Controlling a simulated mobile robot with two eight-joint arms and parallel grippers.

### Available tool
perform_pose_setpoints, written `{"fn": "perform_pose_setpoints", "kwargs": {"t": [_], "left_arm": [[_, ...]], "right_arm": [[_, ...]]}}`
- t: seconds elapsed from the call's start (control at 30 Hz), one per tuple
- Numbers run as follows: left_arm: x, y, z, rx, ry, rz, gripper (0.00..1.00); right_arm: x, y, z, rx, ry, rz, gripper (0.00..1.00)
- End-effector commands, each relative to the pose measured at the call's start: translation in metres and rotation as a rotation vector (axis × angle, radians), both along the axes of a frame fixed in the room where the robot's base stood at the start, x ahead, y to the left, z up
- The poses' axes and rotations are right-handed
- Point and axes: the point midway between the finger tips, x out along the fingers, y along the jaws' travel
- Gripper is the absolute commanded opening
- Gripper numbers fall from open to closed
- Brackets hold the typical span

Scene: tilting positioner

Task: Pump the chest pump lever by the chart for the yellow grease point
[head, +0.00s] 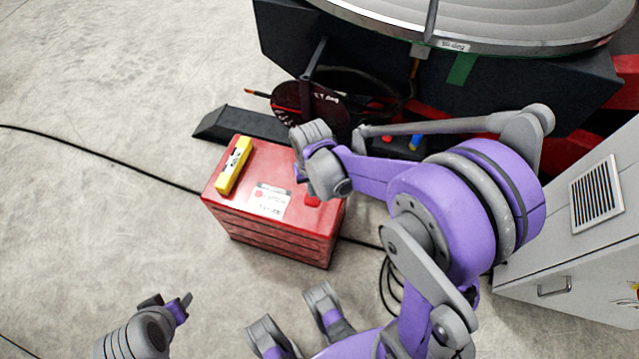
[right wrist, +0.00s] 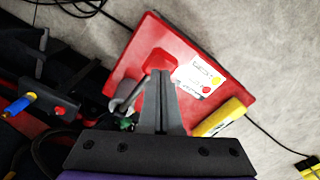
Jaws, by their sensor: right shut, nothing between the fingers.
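A red chest (head: 285,234) stands on the floor, with a white chart label (head: 269,200) on its lid. The label also shows in the right wrist view (right wrist: 198,76), with a yellow and a red dot. A red pump block (right wrist: 160,61) sits on the lid, and a dark lever rod (right wrist: 141,86) runs from it toward the lower left. My right gripper (right wrist: 163,76) is shut and empty over the lid beside the rod; contact cannot be told. In the head view my right wrist hides part of the lid. My left gripper (head: 170,304) is low at the left, away from the chest.
A yellow case (head: 233,166) lies on the lid's left side. Behind are a round metal table (head: 480,22) and a dark base with blue (head: 415,142) and red fittings. A grey cabinet (head: 580,255) stands right. Cables cross the floor; the left floor is mostly clear.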

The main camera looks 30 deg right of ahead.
Motion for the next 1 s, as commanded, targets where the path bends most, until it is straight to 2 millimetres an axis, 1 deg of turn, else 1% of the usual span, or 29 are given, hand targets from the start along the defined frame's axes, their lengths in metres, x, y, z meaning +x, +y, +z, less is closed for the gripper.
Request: {"fn": "perform_pose_setpoints", "kwargs": {"t": [0.2, 0.33, 1.0], "left_arm": [[0.0, 0.0, 0.0, 0.0, 0.0, 0.0, 0.5], [0.0, 0.0, -0.004, 0.0, 0.001, 0.0, 0.5], [0.001, 0.0, -0.039, 0.0, 0.014, 0.0, 0.5]], "right_arm": [[0.0, 0.0, -0.001, 0.0, 0.0, 0.0, 0.0], [0.0, 0.0, -0.005, 0.0, 0.0, 0.0, 0.0], [0.0, 0.0, -0.046, -0.001, -0.001, 0.0, 0.0]]}}
